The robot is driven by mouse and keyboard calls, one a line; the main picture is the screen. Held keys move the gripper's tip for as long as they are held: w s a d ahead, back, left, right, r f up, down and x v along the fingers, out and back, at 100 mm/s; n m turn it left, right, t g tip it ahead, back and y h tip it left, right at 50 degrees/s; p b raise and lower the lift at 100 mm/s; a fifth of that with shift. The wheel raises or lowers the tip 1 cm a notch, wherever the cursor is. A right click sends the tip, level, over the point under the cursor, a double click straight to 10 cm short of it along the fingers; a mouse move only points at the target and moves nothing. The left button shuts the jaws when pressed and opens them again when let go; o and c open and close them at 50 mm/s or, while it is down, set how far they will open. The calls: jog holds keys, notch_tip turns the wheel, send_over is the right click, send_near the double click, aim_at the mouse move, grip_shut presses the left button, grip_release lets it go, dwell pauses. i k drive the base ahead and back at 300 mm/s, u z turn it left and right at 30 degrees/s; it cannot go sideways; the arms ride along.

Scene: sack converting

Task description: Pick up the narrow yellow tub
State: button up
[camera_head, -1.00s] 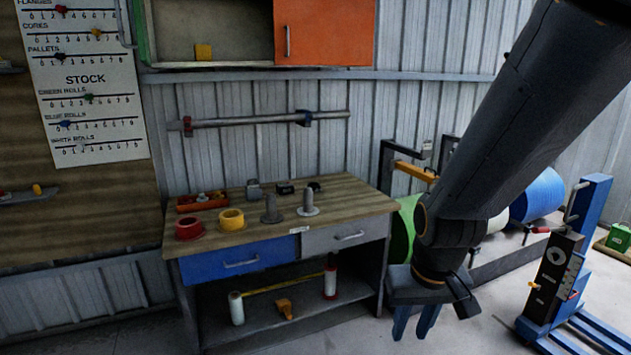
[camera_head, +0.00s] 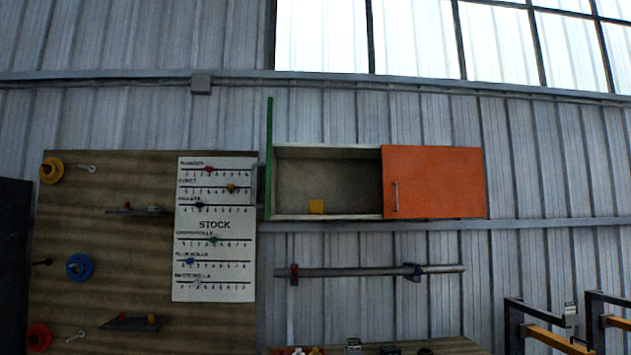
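A small yellow block-shaped thing (camera_head: 316,207) stands on the floor of the open left half of the wall cabinet (camera_head: 294,217), near its middle. It looks like a small tub, but it is too small in the picture to tell its exact shape. My gripper is out of the picture, so I cannot see it relative to the yellow thing.
The cabinet's green left door (camera_head: 269,160) stands open; its orange right door (camera_head: 435,182) is shut. A long bar (camera_head: 350,271) hangs on the wall below. The workbench top (camera_head: 452,346) barely shows at the bottom edge. A stock board (camera_head: 214,265) hangs left.

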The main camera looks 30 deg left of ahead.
aim_at(314, 207)
jog(key=z, duration=0.55)
jog(key=k, duration=1.3)
jog(key=u, duration=1.75)
jog(key=i, duration=0.5)
jog(key=z, duration=0.55)
jog(key=i, duration=2.6)
jog(key=u, duration=0.4)
